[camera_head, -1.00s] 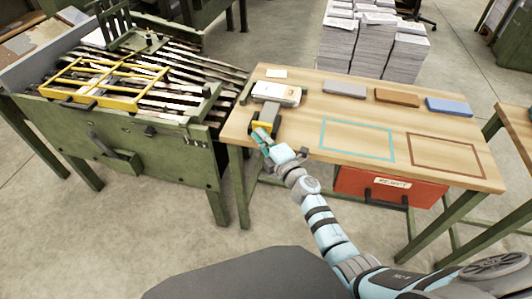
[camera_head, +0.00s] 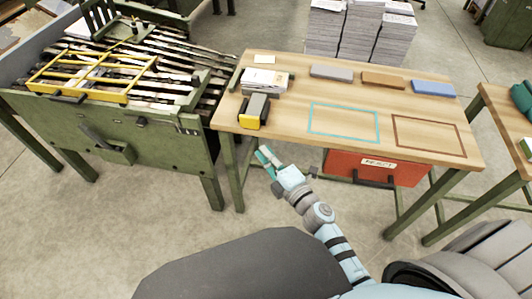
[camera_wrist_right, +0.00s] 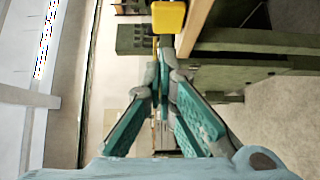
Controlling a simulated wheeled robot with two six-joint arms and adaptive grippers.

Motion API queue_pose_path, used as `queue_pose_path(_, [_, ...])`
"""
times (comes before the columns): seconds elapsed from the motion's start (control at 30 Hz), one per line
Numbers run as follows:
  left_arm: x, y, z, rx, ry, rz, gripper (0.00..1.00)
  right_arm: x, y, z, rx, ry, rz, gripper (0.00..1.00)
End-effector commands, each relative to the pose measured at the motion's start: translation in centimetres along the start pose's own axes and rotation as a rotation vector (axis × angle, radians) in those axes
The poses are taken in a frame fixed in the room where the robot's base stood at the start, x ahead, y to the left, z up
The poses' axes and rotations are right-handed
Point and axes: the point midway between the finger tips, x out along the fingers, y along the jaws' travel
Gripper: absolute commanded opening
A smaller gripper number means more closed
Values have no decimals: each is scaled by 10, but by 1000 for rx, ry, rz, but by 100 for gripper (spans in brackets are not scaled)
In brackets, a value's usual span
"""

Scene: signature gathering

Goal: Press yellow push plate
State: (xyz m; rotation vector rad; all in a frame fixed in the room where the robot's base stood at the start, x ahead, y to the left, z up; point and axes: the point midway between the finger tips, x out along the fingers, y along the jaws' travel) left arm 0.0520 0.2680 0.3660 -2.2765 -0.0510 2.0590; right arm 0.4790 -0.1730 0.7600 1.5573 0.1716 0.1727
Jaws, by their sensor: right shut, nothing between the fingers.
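The yellow push plate (camera_head: 248,122) is on the front of a grey device (camera_head: 256,104) at the left front edge of the wooden table. In the right wrist view the yellow plate (camera_wrist_right: 169,16) shows at the top, beyond the fingertips. My right gripper (camera_head: 264,152) is shut and empty, in front of and below the table edge, apart from the plate. Its teal fingers (camera_wrist_right: 161,68) meet at the tips in the wrist view. My left gripper does not show.
A stack of papers (camera_head: 265,79) lies behind the device. Grey (camera_head: 331,72), brown (camera_head: 383,80) and blue (camera_head: 433,88) blocks lie at the table's back. Cyan (camera_head: 343,138) and brown (camera_head: 396,134) outlines mark the top. A red drawer (camera_head: 377,167) hangs below. A green rack (camera_head: 110,128) stands left.

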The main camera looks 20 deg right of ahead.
Motion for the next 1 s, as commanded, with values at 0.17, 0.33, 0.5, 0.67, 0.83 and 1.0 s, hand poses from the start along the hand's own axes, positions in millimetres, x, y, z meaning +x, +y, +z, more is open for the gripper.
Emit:
queue_pose_path(0.17, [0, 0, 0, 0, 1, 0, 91, 0, 0, 0, 0, 0, 0, 0])
queue_pose_path(0.33, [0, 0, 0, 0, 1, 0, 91, 0, 0, 0, 0, 0, 0, 0])
queue_pose_path(0.5, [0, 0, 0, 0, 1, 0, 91, -1, -5, 1, 15, -4, -10, 0])
queue_pose_path(0.67, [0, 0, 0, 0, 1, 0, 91, -23, -76, 14, 233, -91, -163, 0])
queue_pose_path(0.83, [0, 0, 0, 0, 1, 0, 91, -123, -231, 32, 703, -397, -508, 0])
queue_pose_path(1.0, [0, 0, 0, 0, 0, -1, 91, -284, -348, 25, 1092, -848, -810, 0])
